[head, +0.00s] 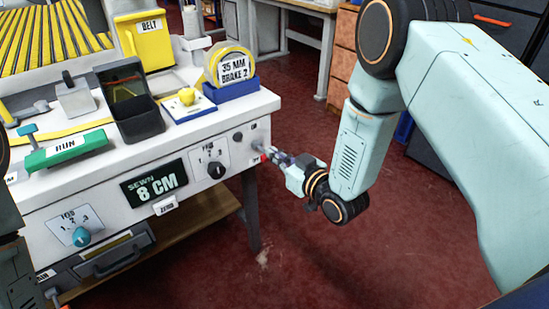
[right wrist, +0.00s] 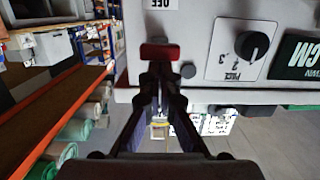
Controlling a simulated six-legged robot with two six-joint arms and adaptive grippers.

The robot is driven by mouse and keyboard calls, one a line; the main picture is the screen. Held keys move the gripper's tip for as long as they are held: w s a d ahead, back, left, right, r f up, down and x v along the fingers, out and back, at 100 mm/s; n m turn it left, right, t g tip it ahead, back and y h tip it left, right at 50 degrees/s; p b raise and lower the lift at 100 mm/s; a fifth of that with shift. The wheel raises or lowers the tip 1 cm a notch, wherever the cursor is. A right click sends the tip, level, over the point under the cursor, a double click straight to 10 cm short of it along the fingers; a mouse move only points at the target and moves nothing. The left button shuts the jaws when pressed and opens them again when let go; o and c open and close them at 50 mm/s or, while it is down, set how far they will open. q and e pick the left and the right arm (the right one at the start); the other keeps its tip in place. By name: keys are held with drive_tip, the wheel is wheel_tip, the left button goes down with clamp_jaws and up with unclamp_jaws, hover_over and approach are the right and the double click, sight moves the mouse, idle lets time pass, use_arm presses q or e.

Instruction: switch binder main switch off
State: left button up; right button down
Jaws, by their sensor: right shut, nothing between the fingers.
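The binder's white front panel (head: 228,125) carries a small red switch (head: 264,156) near its right end. In the right wrist view the red switch (right wrist: 160,51) lies straight ahead of my fingertips, with an upside-down label (right wrist: 160,3) that seems to read OFF, partly cut off by the top edge. My right gripper (head: 270,155) reaches in from the right with its tips at the switch. Its fingers (right wrist: 160,70) are shut with nothing between them. I cannot tell whether they touch the switch. My left gripper does not show.
A dark dial (head: 216,171) and an 8 CM display (head: 155,187) sit left of the switch. A teal knob (head: 82,237) is further left. On the table stand a black bin (head: 135,112) and a yellow tape roll (head: 229,65). Red floor right of the table is open.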

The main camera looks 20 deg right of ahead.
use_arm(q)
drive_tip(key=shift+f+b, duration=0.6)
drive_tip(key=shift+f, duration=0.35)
use_arm(e)
wheel_tip(320, 180, down, 4)
drive_tip(key=shift+s+r+t, duration=0.1)
drive_tip(key=shift+r+t, duration=0.05)
drive_tip(key=shift+t, duration=0.15)
drive_tip(key=shift+s+f, duration=0.15)
drive_tip(key=shift+f, duration=0.1)
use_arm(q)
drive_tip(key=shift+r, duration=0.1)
use_arm(e)
drive_tip(key=shift+r, duration=0.15)
